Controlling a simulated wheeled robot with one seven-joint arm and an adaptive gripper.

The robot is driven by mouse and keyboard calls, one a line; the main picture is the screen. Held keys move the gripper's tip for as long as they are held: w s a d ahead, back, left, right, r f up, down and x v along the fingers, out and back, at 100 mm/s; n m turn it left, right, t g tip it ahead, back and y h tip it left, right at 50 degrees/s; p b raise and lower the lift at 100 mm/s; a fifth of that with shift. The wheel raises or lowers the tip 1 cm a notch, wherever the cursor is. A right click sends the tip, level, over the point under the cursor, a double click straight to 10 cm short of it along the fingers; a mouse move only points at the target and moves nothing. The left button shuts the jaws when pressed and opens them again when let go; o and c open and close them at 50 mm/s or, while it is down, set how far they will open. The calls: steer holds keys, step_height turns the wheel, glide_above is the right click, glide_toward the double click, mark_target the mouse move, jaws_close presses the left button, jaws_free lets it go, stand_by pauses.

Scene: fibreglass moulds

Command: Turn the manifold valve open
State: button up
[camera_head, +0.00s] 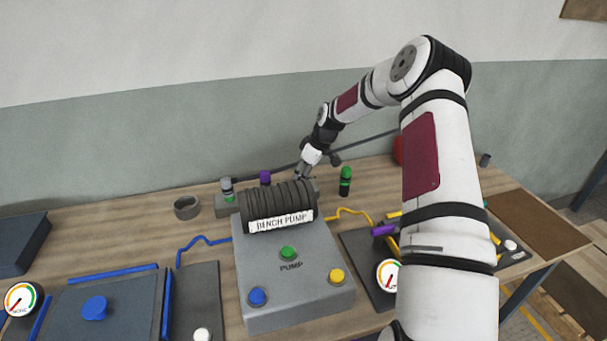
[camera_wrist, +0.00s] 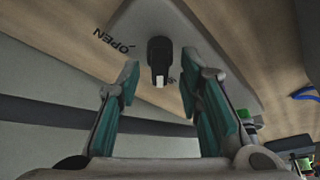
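In the wrist view the manifold valve is a black handle (camera_wrist: 159,52) with a pale tip, on a grey manifold block (camera_wrist: 205,60). The word OPEN (camera_wrist: 112,38) with a mark is printed on the wood beside or below it, at the upper left. My gripper (camera_wrist: 158,82) is open; its two teal-padded fingers stand on either side of the handle with a gap at each side. In the head view my gripper (camera_head: 303,172) is behind the bench pump (camera_head: 290,280), at the right end of the manifold block (camera_head: 224,208). The valve handle is hidden there.
A green-banded bottle (camera_head: 345,182) stands just right of my gripper. A grey-capped bottle (camera_head: 227,188) and a purple-topped item (camera_head: 265,177) are near the manifold. A grey ring (camera_head: 187,207) lies left. A blue hose (camera_head: 203,240) and yellow hose (camera_head: 350,212) flank the pump.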

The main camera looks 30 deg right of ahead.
steer(key=shift+c, duration=0.5)
jaws_close()
steer(key=m+h, duration=0.1)
steer(key=m, duration=0.3)
steer(key=m+h+b, duration=0.1)
steer(key=m, duration=0.1)
steer(key=shift+a+m+t+h, duration=0.15)
steer(key=shift+m+t+h, duration=0.15)
steer(key=shift+t, duration=0.1)
steer(key=m+h+b, duration=0.1)
steer(key=m+b, duration=0.1)
steer(key=m, duration=0.1)
steer(key=m+h+b, duration=0.1)
steer(key=m+b, duration=0.1)
steer(key=m, duration=0.1)
steer(key=shift+w+a+f+g+b, duration=0.1)
steer(key=shift+a+f+g+b, duration=0.1)
steer(key=shift+g+b, duration=0.2)
steer(key=shift+r+m+g+h+b, duration=0.1)
steer(key=shift+m+g+h+b, duration=0.45)
steer(key=shift+m, duration=0.8)
steer(key=shift+m+g+h+b, duration=0.15)
steer(key=shift+m+g+b, duration=0.2)
steer(key=shift+m+b, duration=0.75)
steer(key=shift+s+m, duration=0.2)
steer(key=shift+m, duration=0.15)
